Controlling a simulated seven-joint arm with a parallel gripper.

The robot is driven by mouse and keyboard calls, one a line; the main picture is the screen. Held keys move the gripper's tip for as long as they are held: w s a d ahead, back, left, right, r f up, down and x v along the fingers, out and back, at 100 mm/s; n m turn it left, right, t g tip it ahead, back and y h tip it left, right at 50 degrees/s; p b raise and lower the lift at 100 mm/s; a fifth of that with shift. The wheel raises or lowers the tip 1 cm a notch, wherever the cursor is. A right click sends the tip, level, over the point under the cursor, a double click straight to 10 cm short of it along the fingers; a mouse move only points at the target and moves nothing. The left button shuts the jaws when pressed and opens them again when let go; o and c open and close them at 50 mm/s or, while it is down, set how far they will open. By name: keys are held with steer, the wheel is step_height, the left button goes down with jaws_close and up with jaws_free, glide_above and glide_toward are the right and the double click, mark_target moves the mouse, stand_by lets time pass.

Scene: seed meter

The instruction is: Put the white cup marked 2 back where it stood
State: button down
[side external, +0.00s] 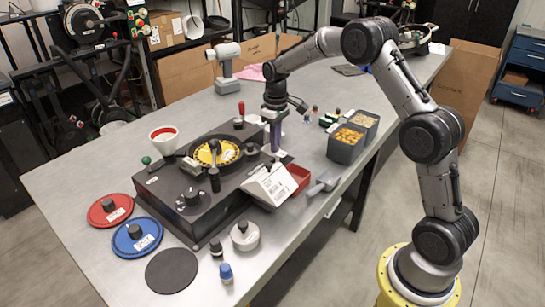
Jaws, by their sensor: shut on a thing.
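My gripper (275,112) points down over the far right corner of the black machine, by a purple upright (276,138). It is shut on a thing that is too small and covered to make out. A small pale shape (253,120) shows just left of it; I cannot tell whether it is the white cup marked 2. No mark 2 is readable. A white cup-like vessel with a red inside (163,139) stands at the machine's far left. A white round pot with a dark knob (245,236) stands at its near right.
The black machine (190,205) carries a yellow ringed plate (216,152) and upright knobs. A white sloped panel (270,185), red tray (299,177) and grey bins (346,143) stand right of it. Red (110,210) and blue (137,237) discs lie left.

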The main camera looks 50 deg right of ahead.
steer(key=shift+d+r, duration=0.4)
steer(key=shift+d, duration=0.1)
steer(key=shift+a+r, duration=0.1)
steer(key=shift+r, duration=0.75)
steer(key=shift+a+r, duration=0.1)
steer(key=shift+r, duration=0.55)
steer(key=shift+r, duration=0.15)
step_height(320, 180, up, 3)
steer(key=shift+f, duration=0.1)
stand_by(0.5)
